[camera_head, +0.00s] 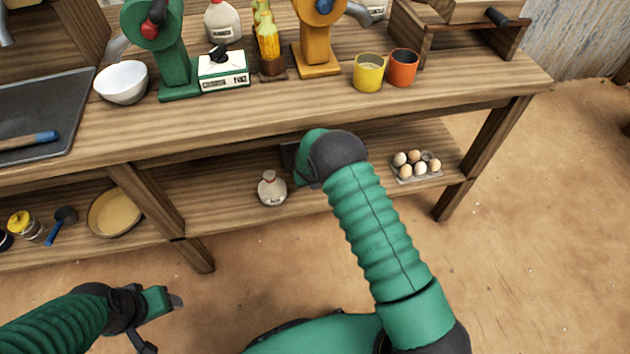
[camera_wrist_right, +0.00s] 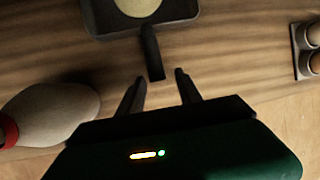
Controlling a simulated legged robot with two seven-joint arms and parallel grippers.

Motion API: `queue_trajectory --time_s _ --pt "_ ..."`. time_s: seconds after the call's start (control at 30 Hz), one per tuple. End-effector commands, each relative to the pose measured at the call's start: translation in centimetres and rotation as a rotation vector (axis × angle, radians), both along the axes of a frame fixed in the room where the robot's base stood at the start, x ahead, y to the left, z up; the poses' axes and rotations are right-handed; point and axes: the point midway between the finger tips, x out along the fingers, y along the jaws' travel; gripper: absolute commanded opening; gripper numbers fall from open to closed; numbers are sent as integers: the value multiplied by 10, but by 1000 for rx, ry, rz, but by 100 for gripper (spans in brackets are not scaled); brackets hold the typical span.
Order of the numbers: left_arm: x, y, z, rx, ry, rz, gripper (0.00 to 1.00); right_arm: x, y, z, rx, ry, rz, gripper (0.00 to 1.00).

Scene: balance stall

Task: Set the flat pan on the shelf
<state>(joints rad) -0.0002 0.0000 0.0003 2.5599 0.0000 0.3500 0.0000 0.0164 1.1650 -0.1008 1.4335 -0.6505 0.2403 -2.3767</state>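The flat pan (camera_wrist_right: 100,22) is dark and squarish with a pale round patch in its middle. It lies at the top edge of the right wrist view, partly cut off, over the wooden lower shelf (camera_head: 225,208). Its dark handle (camera_wrist_right: 152,55) points toward my right gripper (camera_wrist_right: 159,77). That gripper is open, with the handle's end between or just beyond its fingertips; contact is not clear. In the head view my right arm hides the fingers and most of the pan. My left gripper (camera_head: 172,301) is low at the left, away from the shelf; its finger gap is unclear.
A white jug (camera_head: 271,189) stands on the shelf left of my right gripper. A carton of eggs (camera_head: 415,168) is to the right. The counter (camera_head: 290,112) overhangs the shelf. A shallow basket (camera_head: 114,213) sits beyond a wooden post (camera_head: 148,198).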

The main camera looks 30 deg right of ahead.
Motion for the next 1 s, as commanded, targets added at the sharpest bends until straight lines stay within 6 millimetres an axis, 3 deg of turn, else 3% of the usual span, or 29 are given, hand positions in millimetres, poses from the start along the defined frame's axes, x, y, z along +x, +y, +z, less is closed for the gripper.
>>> queue_trajectory --time_s 0.17,0.53,1.0 --pt "0 0 3 0 0 1 63 -1 1 4 1 -1 1 42" --pt "0 0 35 0 0 0 63 -21 17 65 0 -1 1 42" --pt "0 0 35 0 0 0 63 -24 18 69 1 0 0 42"
